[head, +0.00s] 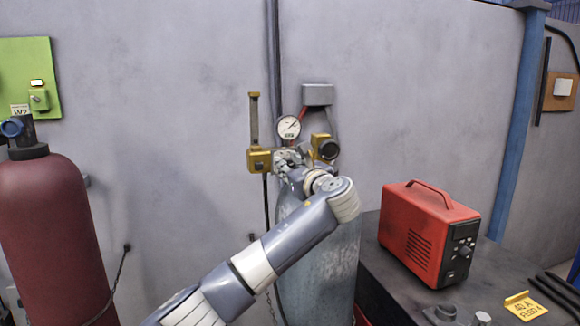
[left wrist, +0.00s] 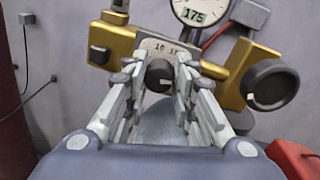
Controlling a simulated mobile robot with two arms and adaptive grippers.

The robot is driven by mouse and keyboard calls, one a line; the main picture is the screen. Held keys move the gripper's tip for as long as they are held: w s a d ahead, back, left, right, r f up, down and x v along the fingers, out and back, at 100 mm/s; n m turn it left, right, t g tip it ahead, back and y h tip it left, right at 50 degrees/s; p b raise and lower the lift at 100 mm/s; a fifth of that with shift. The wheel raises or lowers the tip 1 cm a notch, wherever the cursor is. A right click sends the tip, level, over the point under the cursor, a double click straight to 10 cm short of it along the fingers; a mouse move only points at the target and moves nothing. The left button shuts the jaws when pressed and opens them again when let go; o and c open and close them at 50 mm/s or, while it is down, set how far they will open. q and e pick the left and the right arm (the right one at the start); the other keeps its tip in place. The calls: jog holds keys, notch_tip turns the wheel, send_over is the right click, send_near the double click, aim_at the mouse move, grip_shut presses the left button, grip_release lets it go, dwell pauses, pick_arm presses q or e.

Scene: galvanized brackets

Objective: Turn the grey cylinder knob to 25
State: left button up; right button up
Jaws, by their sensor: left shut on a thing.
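The grey cylinder (head: 335,262) stands against the wall, with a brass regulator (head: 259,160) on top. My left gripper (head: 284,158) reaches up to the regulator. In the left wrist view, its two fingers (left wrist: 158,76) are shut on a dark knob (left wrist: 159,79), one finger on each side. A pale scale plate (left wrist: 159,46) behind the knob shows "10" and part of another number; the rest is hidden by the knob and fingers. I cannot read the knob's setting. My right gripper is not in view.
A round gauge (head: 288,127) marked 175 and a second, larger black knob (left wrist: 272,86) sit close to my left gripper. A clear-looking upright tube (head: 254,120) rises at left. A maroon cylinder (head: 50,235) stands left.

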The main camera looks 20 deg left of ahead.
pick_arm(q)
jog(key=m, duration=0.4)
jog(key=shift+f+m, duration=0.2)
jog(key=shift+m, duration=0.2)
dwell(0.4)
jog(key=o, duration=1.1)
jog(key=shift+r, duration=0.1)
jog(key=shift+s+d, duration=0.15)
jog(key=v, duration=1.1)
jog(key=shift+s+d+f, duration=0.15)
jog(key=shift+s+f, duration=0.05)
jog(key=shift+s, duration=0.05)
